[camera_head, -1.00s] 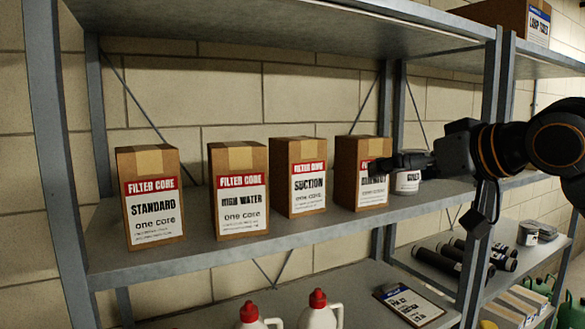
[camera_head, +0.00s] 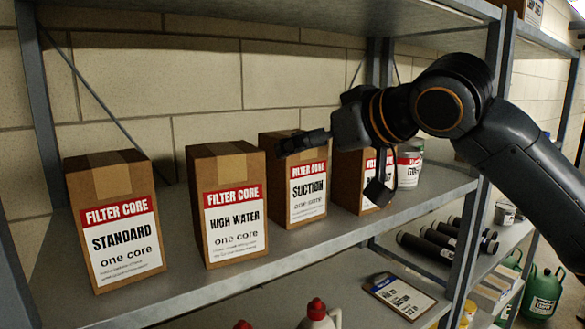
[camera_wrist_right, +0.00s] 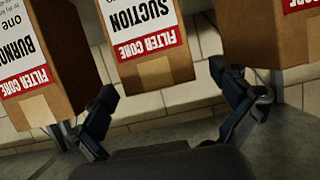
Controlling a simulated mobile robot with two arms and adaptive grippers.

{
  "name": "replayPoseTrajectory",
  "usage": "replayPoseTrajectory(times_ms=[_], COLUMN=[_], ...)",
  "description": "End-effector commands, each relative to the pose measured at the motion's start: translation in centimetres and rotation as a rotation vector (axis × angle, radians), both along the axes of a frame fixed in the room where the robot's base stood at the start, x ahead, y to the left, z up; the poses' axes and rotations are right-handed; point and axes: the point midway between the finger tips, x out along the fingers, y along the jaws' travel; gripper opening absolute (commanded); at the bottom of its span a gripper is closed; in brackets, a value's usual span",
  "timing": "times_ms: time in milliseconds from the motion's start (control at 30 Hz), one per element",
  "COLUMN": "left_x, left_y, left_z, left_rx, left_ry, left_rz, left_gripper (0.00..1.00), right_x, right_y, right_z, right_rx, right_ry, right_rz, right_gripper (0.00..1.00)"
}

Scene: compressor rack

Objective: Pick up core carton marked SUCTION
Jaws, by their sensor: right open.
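The core carton marked SUCTION (camera_head: 308,190) stands upright on the middle shelf, a brown box with a red and white label. In the right wrist view the SUCTION carton (camera_wrist_right: 146,72) appears upside down, ahead of and between the spread fingers. My right gripper (camera_head: 300,143) is in front of the upper part of this carton, its fingers hiding part of the top. In the wrist view the right gripper (camera_wrist_right: 168,98) is open and empty. Whether a finger touches the carton cannot be told. My left gripper is not in view.
The HIGH WATER carton (camera_head: 233,230) stands close on the left, the STANDARD carton (camera_head: 122,240) farther left. Another carton (camera_head: 349,165), reading BURNOUT in the wrist view (camera_wrist_right: 45,60), stands close on the right, partly behind my arm. A white can (camera_head: 408,170) is beyond it. The shelf front edge (camera_head: 270,270) is clear.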

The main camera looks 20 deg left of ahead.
Motion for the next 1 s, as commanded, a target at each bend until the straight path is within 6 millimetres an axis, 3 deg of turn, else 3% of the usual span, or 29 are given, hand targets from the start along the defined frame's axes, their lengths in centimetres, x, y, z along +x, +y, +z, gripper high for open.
replayPoseTrajectory(times_ms=[167,400,567,800,867,1000], left_x=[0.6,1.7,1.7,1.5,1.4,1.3], left_y=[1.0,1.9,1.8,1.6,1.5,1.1], left_z=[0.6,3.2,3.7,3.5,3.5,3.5], left_rx=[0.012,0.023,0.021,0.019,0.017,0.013], left_ry=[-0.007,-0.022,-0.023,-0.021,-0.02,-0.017], left_rz=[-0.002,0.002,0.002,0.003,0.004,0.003], left_gripper=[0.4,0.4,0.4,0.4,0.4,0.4], right_x=[0.7,2.9,3.8,3.9,3.9,3.9], right_y=[0.9,3.1,4.4,4.5,4.5,4.5], right_z=[-0.4,-0.9,-1.8,-2.1,-2.1,-2.1], right_rx=[-0.001,-0.001,0.0,0.0,0.0,0.001], right_ry=[0.001,0.003,0.0,-0.002,-0.002,-0.001], right_rz=[0.0,-0.001,0.0,-0.001,-0.001,-0.001], right_gripper=[1.0,1.0,1.0,1.0,0.92,0.63])
